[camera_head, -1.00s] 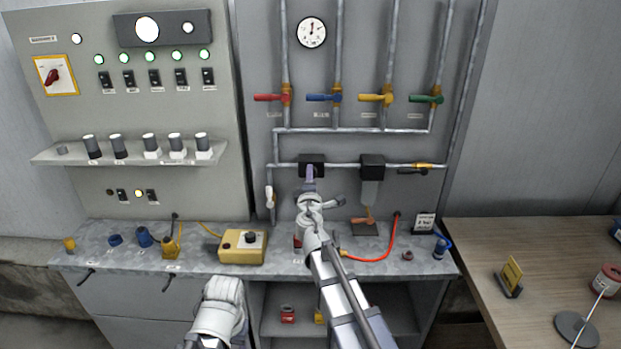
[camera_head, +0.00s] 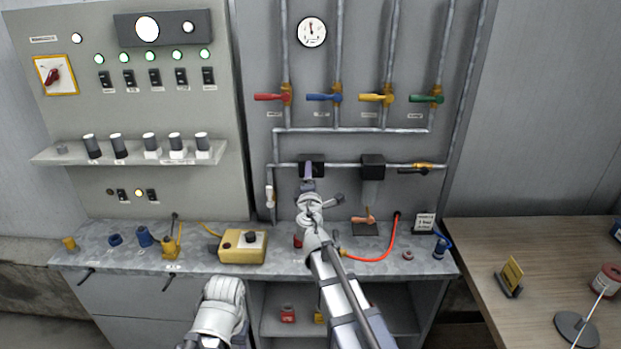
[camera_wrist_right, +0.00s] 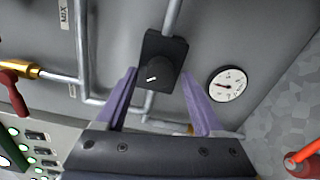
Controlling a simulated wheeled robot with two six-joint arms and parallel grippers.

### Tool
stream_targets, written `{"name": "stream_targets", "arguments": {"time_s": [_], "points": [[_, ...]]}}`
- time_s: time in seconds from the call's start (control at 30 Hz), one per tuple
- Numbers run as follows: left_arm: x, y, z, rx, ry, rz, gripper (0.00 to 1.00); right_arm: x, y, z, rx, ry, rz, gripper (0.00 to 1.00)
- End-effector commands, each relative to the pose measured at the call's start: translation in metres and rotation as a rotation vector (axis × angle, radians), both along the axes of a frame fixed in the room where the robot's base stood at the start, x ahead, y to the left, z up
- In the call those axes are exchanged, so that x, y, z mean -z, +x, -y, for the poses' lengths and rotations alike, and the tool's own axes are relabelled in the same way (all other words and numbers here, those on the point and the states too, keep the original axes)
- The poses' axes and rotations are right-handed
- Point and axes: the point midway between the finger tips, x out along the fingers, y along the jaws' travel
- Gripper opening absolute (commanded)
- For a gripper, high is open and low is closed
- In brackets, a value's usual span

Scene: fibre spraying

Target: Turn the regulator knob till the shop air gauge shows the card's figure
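Another round gauge (camera_head: 312,32) hangs high on the panel.
Red, blue, yellow and green valve handles (camera_head: 376,98) line the pipes above. A filter (camera_head: 372,170) is right of the regulator. A yellow box (camera_head: 243,246) and a red hose (camera_head: 380,252) lie on the bench. A wooden table (camera_head: 540,260) stands at right.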

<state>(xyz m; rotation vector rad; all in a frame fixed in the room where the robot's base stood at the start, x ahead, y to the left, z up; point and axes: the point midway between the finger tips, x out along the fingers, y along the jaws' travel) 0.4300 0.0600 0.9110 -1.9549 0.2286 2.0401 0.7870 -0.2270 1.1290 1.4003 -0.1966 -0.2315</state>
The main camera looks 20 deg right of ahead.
Motion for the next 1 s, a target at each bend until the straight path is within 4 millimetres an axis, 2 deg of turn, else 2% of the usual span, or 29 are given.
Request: {"name": "stream_targets", "arguments": {"time_s": [0.37, 0.57, 0.83, 1.0], "points": [[0.000, 0.000, 0.000, 0.000, 0.000, 0.000, 0.57, 0.000, -0.004, -0.001, 0.001, 0.000, 0.000, 0.74], [0.000, 0.000, 0.000, 0.000, 0.000, 0.000, 0.57, 0.000, -0.025, -0.006, -0.001, 0.000, 0.000, 0.74], [0.000, 0.000, 0.000, 0.000, 0.000, 0.000, 0.57, 0.000, -0.067, -0.019, -0.001, 0.000, 0.000, 0.74], [0.000, 0.000, 0.000, 0.000, 0.000, 0.000, 0.57, 0.000, -0.076, -0.021, 0.000, 0.000, 0.000, 0.74]]}}
